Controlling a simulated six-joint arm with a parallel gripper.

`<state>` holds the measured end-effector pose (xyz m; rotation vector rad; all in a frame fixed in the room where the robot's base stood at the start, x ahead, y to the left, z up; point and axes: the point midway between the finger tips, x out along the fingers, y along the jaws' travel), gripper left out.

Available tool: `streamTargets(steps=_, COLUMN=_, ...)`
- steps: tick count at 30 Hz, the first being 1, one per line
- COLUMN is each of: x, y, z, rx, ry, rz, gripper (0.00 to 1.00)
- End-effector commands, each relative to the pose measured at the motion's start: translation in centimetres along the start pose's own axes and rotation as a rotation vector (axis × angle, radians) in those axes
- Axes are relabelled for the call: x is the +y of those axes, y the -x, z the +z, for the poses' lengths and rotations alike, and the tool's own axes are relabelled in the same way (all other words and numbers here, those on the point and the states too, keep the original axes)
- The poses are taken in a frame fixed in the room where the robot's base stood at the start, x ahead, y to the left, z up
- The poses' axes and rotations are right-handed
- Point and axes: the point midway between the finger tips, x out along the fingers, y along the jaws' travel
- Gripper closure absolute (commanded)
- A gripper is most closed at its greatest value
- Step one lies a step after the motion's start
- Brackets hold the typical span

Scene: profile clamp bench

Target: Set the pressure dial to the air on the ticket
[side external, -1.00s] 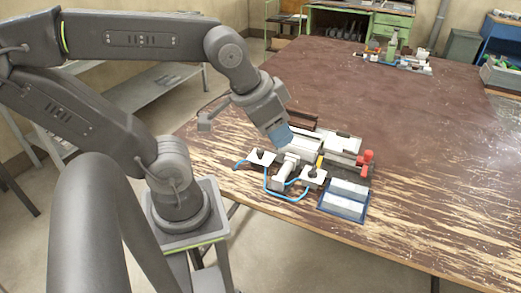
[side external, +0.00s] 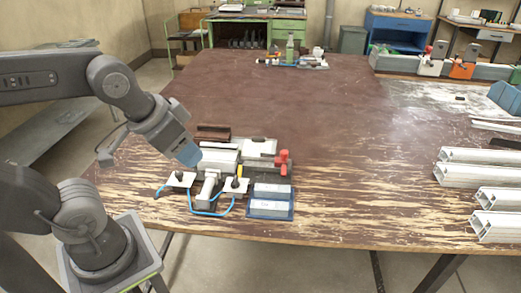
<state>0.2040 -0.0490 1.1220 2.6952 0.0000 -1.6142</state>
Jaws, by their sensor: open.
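My gripper (side external: 187,153), with blue-grey fingers, hangs at the left back of the clamp fixture (side external: 222,160), just above it or beside it; the gap cannot be judged. Its fingers overlap in this view, and nothing shows held. Two small white plates with dark knobs stand at the fixture's front: a left plate (side external: 180,179) and a right plate (side external: 235,186). A blue hose (side external: 212,213) runs by them. Which knob is the pressure dial cannot be told, and no scale is readable. A white card-like panel (side external: 258,147) lies at the back; whether it is the ticket is unclear.
A red handle (side external: 283,160) stands at the fixture's right end. A blue tray (side external: 292,211) with pale blocks sits at its front right. Pale profiles (side external: 480,175) lie at the table's right. The table's middle (side external: 370,150) is clear. A second fixture (side external: 312,62) stands far back.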

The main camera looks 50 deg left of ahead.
Motion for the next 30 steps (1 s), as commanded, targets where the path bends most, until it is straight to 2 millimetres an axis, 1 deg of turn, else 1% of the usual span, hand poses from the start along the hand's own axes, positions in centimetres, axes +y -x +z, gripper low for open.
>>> streamTargets(steps=10, x=0.0, y=0.0, z=0.0, rx=0.000, ry=0.000, rz=0.000, gripper=0.57)
streamTargets(steps=13, x=0.0, y=0.0, z=0.0, rx=0.000, ry=0.000, rz=0.000, gripper=0.49)
streamTargets(steps=14, x=0.0, y=0.0, z=0.0, rx=0.000, ry=0.000, rz=0.000, gripper=0.47)
streamTargets(steps=17, x=-0.1, y=0.0, z=-0.1, rx=-0.002, ry=0.011, rz=-0.002, gripper=0.47)
streamTargets(steps=19, x=-0.5, y=-0.2, z=-0.3, rx=-0.013, ry=0.066, rz=-0.011, gripper=0.47)
streamTargets(steps=20, x=-0.7, y=-0.4, z=-0.4, rx=-0.022, ry=0.107, rz=-0.017, gripper=0.47)
streamTargets(steps=23, x=-2.3, y=-1.3, z=-1.1, rx=-0.064, ry=0.339, rz=-0.056, gripper=0.47)
streamTargets(steps=26, x=-4.8, y=-2.6, z=-1.9, rx=-0.116, ry=0.676, rz=-0.119, gripper=0.47)
streamTargets(steps=27, x=-6.0, y=-3.1, z=-2.2, rx=-0.133, ry=0.825, rz=-0.149, gripper=0.47)
streamTargets(steps=29, x=-7.8, y=-3.9, z=-2.5, rx=-0.155, ry=1.046, rz=-0.197, gripper=0.47)
streamTargets(steps=30, x=-9.0, y=-4.4, z=-2.5, rx=-0.168, ry=1.193, rz=-0.231, gripper=0.47)
